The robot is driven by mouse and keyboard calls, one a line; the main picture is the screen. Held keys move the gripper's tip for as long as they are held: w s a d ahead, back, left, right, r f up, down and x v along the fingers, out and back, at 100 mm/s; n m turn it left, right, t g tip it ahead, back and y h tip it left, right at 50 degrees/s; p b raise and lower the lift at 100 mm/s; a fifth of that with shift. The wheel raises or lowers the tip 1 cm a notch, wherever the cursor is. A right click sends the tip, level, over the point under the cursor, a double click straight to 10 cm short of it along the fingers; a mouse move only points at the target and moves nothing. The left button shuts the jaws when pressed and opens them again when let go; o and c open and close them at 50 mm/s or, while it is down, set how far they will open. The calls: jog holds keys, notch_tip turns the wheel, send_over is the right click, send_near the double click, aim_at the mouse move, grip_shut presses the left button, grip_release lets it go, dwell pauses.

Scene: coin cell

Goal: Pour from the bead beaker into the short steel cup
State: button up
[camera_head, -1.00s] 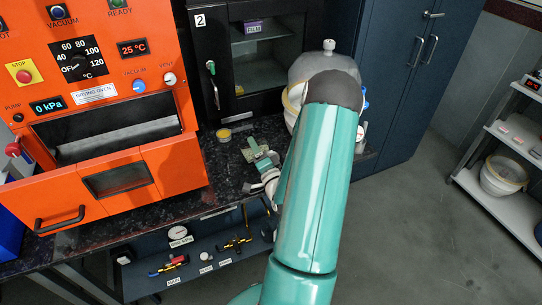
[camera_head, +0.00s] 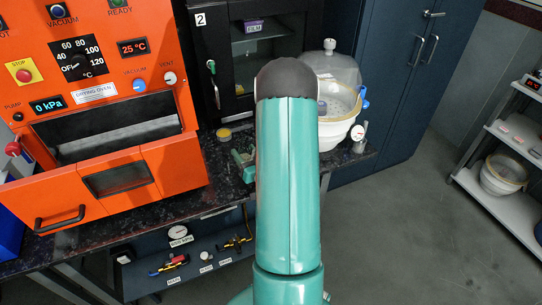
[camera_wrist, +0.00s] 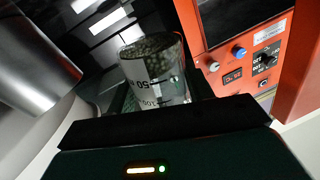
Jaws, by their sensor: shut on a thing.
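In the wrist view, the bead beaker (camera_wrist: 158,88) is clear glass with printed volume marks. It holds many small greenish beads and looks tilted in the picture. My gripper (camera_wrist: 160,112) is shut on it; the dark gripper body hides the beaker's lower part. A shiny grey metal cylinder (camera_wrist: 38,68) fills the left of the wrist view, close to the camera; it may be the short steel cup, but I cannot be sure. In the head view my teal arm hides most of the gripper and the beaker.
The orange drying oven (camera_head: 120,170) stands at the left with its drawer-like front out. A domed bowl (camera_head: 338,115) with a gauge stands right of my arm. A small yellow-rimmed tub (camera_head: 224,133) sits on the dark counter (camera_head: 222,180). A shelf below holds gauges and valves.

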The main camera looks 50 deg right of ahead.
aim_at(241, 144)
jog(key=shift+w+a+r+n, duration=0.1)
jog(key=shift+a+r+n, duration=0.1)
jog(key=shift+a+n, duration=0.25)
jog(key=shift+w+f+n, duration=0.2)
jog(key=shift+w+n, duration=0.05)
jog(key=shift+n, duration=0.4)
jog(key=shift+a, duration=0.15)
jog(key=shift+r, duration=3)
